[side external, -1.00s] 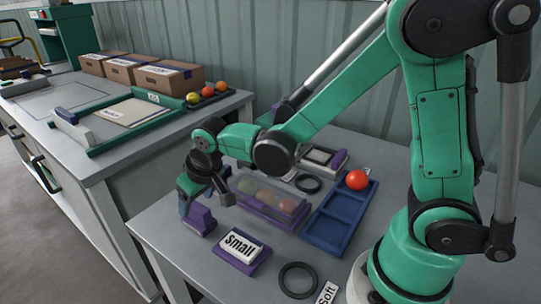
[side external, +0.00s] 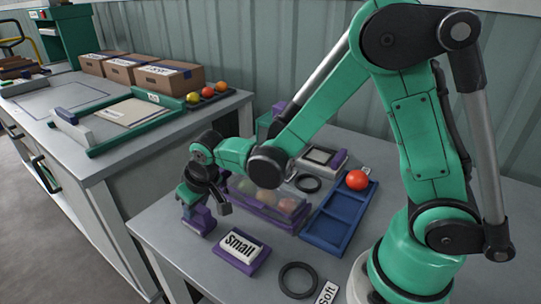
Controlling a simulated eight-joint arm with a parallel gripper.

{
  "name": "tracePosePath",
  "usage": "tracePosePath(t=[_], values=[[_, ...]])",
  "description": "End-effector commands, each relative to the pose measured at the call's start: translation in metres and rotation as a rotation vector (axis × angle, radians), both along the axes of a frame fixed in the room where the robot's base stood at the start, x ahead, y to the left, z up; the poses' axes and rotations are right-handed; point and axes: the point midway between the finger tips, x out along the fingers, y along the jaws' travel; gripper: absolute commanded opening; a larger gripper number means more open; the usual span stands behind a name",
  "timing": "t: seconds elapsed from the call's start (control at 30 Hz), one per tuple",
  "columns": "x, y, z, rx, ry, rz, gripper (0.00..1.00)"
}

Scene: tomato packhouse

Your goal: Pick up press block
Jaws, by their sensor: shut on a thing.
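The purple press block (side external: 200,222) stands on the grey table near its left edge, left of the clear-sided purple case. My gripper (side external: 204,208) is over the block from above and is shut on its upper part. The gripper hides the top of the block. I cannot tell whether the block's base still touches the table.
The purple case (side external: 268,204) holds several tomatoes close to the right of my gripper. A "Small" sign block (side external: 241,250) stands in front. A blue tray (side external: 337,222) with a red tomato (side external: 357,180) and a black ring (side external: 298,280) lie further right.

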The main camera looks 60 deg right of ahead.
Motion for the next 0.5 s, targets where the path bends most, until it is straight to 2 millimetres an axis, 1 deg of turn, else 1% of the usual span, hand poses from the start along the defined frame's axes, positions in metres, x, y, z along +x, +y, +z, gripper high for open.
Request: tracePosePath(t=[0.27,0.37,0.47,0.5], values=[[0.000,0.000,0.002,0.000,0.000,0.000,0.00],[0.000,0.000,0.007,0.000,0.000,0.000,0.00],[0.000,0.000,0.016,0.000,0.000,0.000,0.00],[0.000,0.000,0.022,0.000,0.000,0.000,0.00]])
